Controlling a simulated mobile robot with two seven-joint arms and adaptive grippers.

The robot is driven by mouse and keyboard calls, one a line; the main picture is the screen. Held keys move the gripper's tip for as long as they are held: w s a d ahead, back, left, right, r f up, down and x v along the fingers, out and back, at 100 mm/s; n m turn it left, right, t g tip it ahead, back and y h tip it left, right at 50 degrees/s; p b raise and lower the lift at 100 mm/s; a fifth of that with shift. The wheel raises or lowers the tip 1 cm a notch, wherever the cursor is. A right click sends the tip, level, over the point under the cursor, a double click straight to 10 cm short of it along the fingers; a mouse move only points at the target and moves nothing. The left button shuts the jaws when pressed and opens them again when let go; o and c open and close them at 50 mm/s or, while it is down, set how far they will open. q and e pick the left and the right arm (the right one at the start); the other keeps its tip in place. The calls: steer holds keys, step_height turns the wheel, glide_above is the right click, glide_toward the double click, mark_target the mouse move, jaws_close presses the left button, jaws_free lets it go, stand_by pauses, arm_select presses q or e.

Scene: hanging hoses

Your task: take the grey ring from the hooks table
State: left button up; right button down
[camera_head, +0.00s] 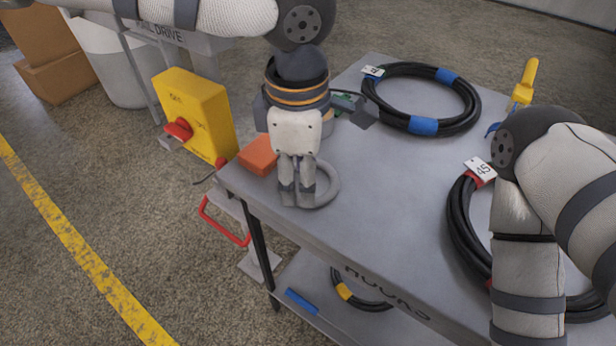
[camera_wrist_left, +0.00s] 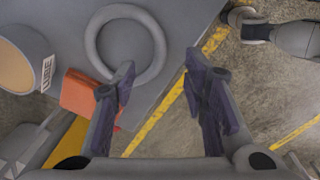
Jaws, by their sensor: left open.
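The grey ring (camera_head: 326,186) lies flat on the hooks table (camera_head: 397,170), near its front left corner. I cannot tell whether a finger touches the ring. My right arm comes in from the right, but its gripper is not in view.
An orange block (camera_head: 258,155) sits left of the ring at the table edge. Coiled black hoses with blue tape (camera_head: 424,126) and a tag (camera_head: 480,170) lie farther back and right. A yellow box with a red switch (camera_head: 196,112) stands left of the table. A lower shelf holds another hose.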

mark_target(325, 198)
arm_select(q)
steer(key=f, duration=0.4)
steer(key=shift+w+d+f, duration=0.25)
steer(key=shift+w+f, duration=0.15)
steer(key=shift+r, duration=0.1)
jaws_close()
steer(key=shift+r, duration=0.1)
